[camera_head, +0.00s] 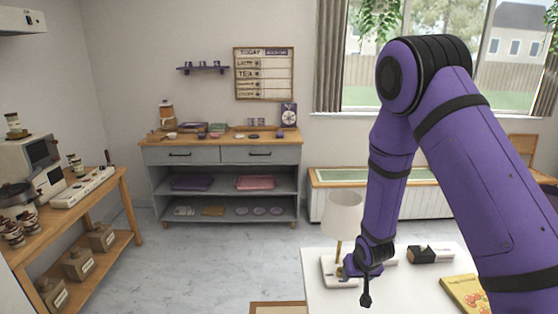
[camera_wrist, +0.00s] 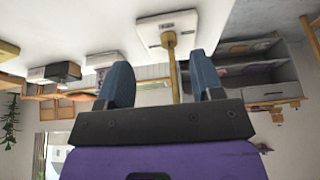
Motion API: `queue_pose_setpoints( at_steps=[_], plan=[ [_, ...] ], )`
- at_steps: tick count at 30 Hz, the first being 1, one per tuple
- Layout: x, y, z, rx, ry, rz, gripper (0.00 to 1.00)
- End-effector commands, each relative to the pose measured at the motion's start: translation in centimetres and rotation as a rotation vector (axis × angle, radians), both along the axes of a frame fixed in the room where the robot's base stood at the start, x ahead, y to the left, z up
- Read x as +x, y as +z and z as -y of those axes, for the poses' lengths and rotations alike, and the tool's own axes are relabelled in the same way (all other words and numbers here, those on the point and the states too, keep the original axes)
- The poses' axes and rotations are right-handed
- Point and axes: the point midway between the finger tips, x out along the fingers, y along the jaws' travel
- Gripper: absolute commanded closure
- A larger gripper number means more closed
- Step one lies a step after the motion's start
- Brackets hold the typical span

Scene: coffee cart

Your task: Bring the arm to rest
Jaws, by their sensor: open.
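My purple arm (camera_head: 385,180) reaches from the right of the head view down to the white table (camera_head: 400,296). My gripper (camera_head: 360,284) hangs low at the table, right by the lamp base. In the wrist view my gripper (camera_wrist: 161,78) has its two dark fingers apart, with no object clamped. A lamp (camera_head: 343,214) with a white shade and brass stem stands just behind it. In the wrist view the lamp's stem (camera_wrist: 172,62) shows in the gap between the fingers; I cannot tell its depth. The shade is hidden there.
A dark-and-white box (camera_head: 423,255) and a yellow book (camera_head: 464,294) lie on the table, right of my gripper. A grey sideboard (camera_head: 224,153) stands at the back wall, and a wooden coffee counter (camera_head: 70,210) at left. The floor between is clear.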

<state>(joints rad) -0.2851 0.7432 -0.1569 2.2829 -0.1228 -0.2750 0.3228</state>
Motion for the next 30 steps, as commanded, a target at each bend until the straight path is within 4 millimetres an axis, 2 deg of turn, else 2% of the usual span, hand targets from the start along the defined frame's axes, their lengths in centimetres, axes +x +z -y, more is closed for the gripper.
queue_pose_setpoints(
  at_steps=[1,3,8,14,23,30],
  plan=[
    [0.2,2.2,0.2,0.004,-0.008,0.010,0.40],
    [0.2,4.6,0.5,0.005,-0.013,0.011,0.40],
    [-0.3,10.2,1.1,0.011,-0.023,0.016,0.40],
    [-1.9,16.7,2.1,0.015,-0.032,0.021,0.40],
    [-6.1,25.6,3.5,0.023,-0.035,0.030,0.40],
    [-10.8,31.6,4.6,0.026,-0.030,0.039,0.40]
  ],
)
